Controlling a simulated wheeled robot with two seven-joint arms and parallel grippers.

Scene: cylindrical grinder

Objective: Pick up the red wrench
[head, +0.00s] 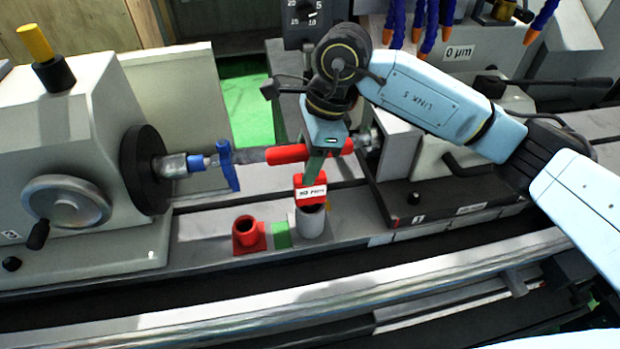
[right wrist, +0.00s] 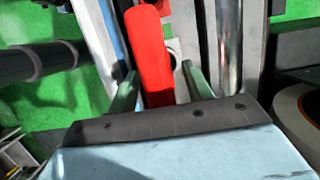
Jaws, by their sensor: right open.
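The red wrench (head: 288,154) has a level, round-ended bar. Below the bar a red labelled block (head: 310,190) sits above a grey socket (head: 309,223); it appears to be part of the wrench, but the join is hidden by my gripper. My right gripper (head: 319,165) points down over the middle of the bar and is open. In the right wrist view the red bar (right wrist: 150,55) lies between the two green-grey fingers (right wrist: 158,90), and contact cannot be told. My left gripper is not in view.
A red socket (head: 246,233) stands empty left of the grey one. A blue clamp (head: 225,166) sits on the spindle side behind. The grinder headstock (head: 75,120) stands at left, a grey machine block (head: 400,145) close at right. Blue hoses (head: 430,25) hang at the back.

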